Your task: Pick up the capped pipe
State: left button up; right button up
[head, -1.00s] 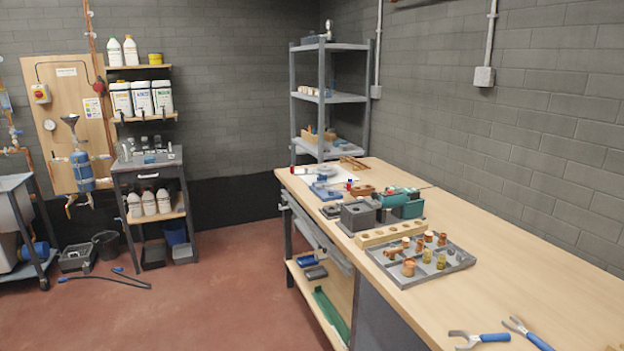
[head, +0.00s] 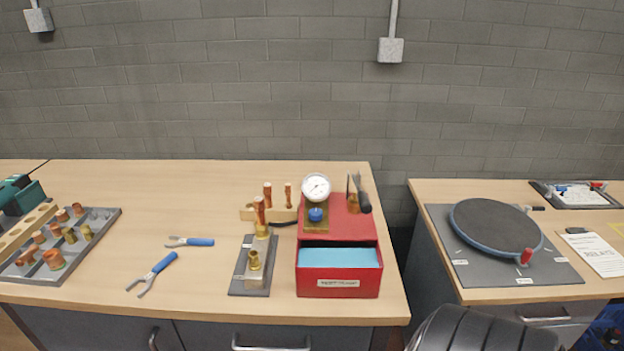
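Several upright copper pipes stand near the middle of the workbench. One copper pipe (head: 259,211) rises from a brass fitting on a grey plate (head: 238,284). Two more, a left copper pipe (head: 267,194) and a right copper pipe (head: 288,195), stand in a low wooden block (head: 285,215) behind it. At this size I cannot tell for sure which of them is the capped pipe. Neither of my grippers is in view.
A red box (head: 338,284) with a gauge (head: 316,187) stands right of the pipes. Blue-handled pliers (head: 157,269) and a fittings tray (head: 104,221) lie left. A gap separates the right bench, which holds a round turntable (head: 495,228). A black rounded object (head: 480,330) shows at the bottom.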

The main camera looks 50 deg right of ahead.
aim_at(259, 205)
jog(key=z, duration=1.25)
